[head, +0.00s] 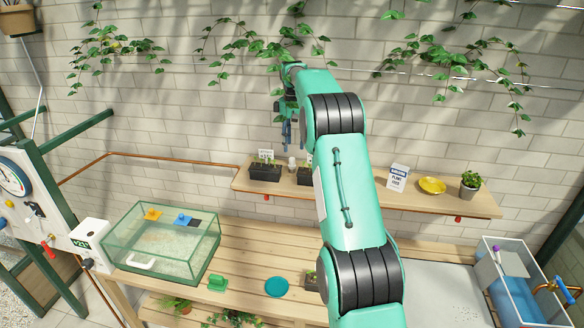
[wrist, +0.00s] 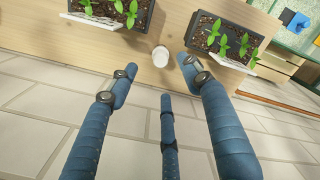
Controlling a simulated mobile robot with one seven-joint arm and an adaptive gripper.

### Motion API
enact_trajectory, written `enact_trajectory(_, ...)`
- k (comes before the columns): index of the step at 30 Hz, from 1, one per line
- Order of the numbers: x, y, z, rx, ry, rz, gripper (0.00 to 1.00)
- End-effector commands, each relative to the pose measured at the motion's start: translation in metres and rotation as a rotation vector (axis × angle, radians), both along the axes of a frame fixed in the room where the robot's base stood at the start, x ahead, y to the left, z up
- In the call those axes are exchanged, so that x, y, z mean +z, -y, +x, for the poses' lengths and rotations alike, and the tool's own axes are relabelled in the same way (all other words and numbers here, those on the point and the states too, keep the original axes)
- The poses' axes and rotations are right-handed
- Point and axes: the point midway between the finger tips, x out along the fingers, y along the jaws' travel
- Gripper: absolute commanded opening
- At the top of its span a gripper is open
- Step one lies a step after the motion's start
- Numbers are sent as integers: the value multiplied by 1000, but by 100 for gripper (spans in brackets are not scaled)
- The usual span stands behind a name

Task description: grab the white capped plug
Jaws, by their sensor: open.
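The white capped plug (head: 292,163) stands on the wooden wall shelf (head: 440,205), between two dark seedling trays. In the wrist view the plug (wrist: 160,56) appears as a small white round cap near the picture's middle. My gripper (head: 287,143) hangs above the shelf near the plug, its fingers pointing down. In the wrist view my gripper (wrist: 159,80) has its blue fingers spread, with the plug between and just beyond the tips. Nothing is held. The plug's lower part is hard to make out.
The left seedling tray (head: 265,173) and the right seedling tray (head: 305,177) stand close on either side, with label cards. A booklet (head: 398,176), yellow dish (head: 432,185) and potted plant (head: 469,184) sit farther right. Ivy (head: 265,42) hangs on the wall.

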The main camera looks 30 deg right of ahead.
Motion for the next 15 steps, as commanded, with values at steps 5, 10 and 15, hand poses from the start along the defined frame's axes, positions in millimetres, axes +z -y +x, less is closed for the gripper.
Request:
enact_trajectory(5,-27,0,-1,0,-1,1,49)
enact_trajectory(10,-41,0,0,0,0,0,49)
enact_trajectory(15,-44,0,0,0,1,-1,49)
